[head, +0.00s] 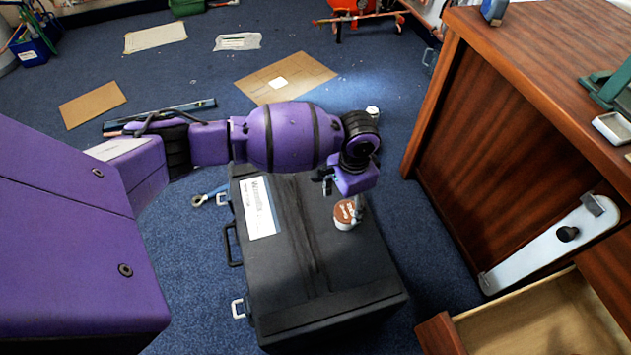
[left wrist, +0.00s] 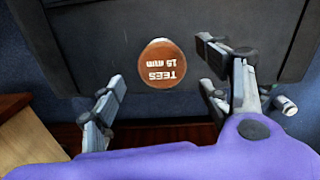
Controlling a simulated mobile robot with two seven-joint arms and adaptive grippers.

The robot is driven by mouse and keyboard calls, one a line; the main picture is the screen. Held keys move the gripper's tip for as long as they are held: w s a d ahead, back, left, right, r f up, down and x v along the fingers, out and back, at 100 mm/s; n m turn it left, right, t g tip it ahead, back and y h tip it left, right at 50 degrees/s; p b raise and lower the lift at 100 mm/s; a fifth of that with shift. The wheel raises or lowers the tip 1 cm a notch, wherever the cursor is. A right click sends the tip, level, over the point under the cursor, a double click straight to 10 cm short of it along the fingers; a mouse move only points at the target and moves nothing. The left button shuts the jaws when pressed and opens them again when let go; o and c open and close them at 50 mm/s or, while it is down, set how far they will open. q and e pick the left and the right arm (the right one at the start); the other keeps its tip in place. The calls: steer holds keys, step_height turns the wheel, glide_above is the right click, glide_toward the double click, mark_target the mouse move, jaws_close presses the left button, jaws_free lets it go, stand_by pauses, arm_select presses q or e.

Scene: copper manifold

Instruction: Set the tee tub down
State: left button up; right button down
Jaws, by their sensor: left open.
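The tee tub (head: 344,215) is a small round tub with a brown lid. It appears to stand upright on the lid of a black case (head: 300,290), near the case's right edge. In the left wrist view the lid of the tub (left wrist: 161,63) reads "TEES 15 mm". My left gripper (head: 343,194) is directly above and beside the tub. In the left wrist view its fingers (left wrist: 162,86) are spread wide, with the tub just beyond the gap between them and apparently not touched. My right gripper is not in view.
A wooden desk (head: 520,60) stands at the right with an open drawer (head: 545,325) below. Cardboard sheets (head: 285,77) lie on the blue carpet (head: 190,260) behind. The case top left of the tub is mostly clear beside a white label (head: 258,207).

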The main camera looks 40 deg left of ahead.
mark_target(347, 212)
arm_select(q)
step_height(347, 212, up, 7)
steer(key=p, duration=0.2)
steer(key=shift+w, duration=0.15)
steer(key=shift+d, duration=0.1)
stand_by(0.3)
